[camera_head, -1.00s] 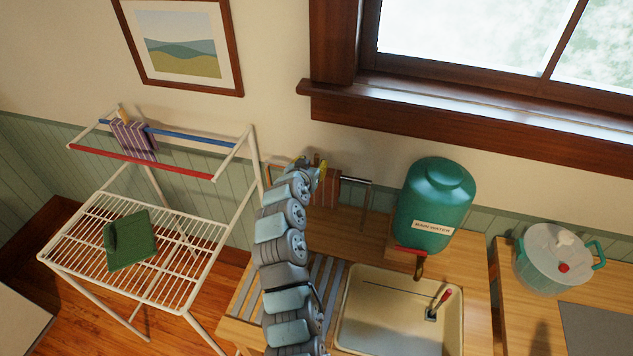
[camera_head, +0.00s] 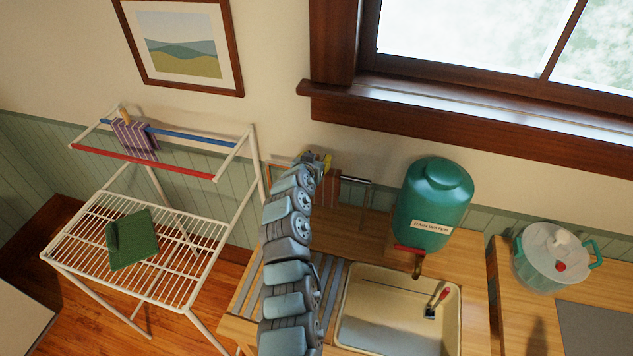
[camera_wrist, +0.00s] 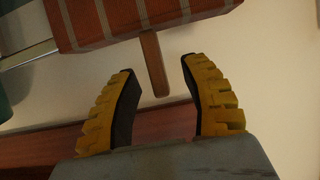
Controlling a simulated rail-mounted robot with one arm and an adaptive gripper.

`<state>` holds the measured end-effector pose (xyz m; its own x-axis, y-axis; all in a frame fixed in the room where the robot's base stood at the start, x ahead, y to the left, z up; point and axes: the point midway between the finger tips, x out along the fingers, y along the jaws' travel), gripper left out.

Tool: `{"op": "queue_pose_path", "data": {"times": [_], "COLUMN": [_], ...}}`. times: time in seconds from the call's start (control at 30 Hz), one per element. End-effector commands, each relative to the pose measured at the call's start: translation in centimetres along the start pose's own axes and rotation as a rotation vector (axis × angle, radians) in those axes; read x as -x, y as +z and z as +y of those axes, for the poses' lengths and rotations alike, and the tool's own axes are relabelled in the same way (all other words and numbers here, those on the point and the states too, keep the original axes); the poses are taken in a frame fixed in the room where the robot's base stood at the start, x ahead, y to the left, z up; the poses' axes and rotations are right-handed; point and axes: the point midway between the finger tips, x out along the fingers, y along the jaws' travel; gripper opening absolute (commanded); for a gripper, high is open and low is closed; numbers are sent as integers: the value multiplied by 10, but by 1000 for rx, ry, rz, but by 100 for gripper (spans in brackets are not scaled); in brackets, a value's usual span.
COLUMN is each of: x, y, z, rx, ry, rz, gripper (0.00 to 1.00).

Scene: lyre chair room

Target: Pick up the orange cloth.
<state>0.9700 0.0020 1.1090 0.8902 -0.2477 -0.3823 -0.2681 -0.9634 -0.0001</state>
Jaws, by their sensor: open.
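The orange cloth (camera_head: 330,188) hangs on a metal rail against the wall, partly behind my gripper in the head view. In the wrist view the cloth (camera_wrist: 190,12) is orange-brown with pale stripes and fills the top of the picture. A wooden peg (camera_wrist: 154,64) sticks out from its edge toward the gap between my fingertips. My gripper (camera_wrist: 157,75) is open, with yellow ridged fingers and nothing visibly held. The fingertips stand apart on either side of the peg's end in the picture; I cannot tell the depth. My gripper is small in the head view (camera_head: 321,161).
A metal rail (camera_head: 356,181) runs beside the cloth. A green water tank (camera_head: 435,200) stands right of it, above a sink (camera_head: 380,318).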

Motion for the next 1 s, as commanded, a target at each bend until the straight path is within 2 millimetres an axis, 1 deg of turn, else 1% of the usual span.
{"op": "queue_pose_path", "data": {"times": [0.07,0.1,0.17,0.2,0.23,0.27,0.77,0.87,1.0], "x": [0,0,0,0,0,0,0,1,6], "y": [0,0,0,0,0,0,0,-3,-16], "z": [0,0,0,0,0,0,0,0,0], "rx": [0,0,0,0,0,0,0,-1,-2], "ry": [0,0,0,0,0,0,0,0,0], "rz": [0,0,0,0,0,0,-1,1,1], "gripper": [46,43,26,15,6,0,0,0,0]}}
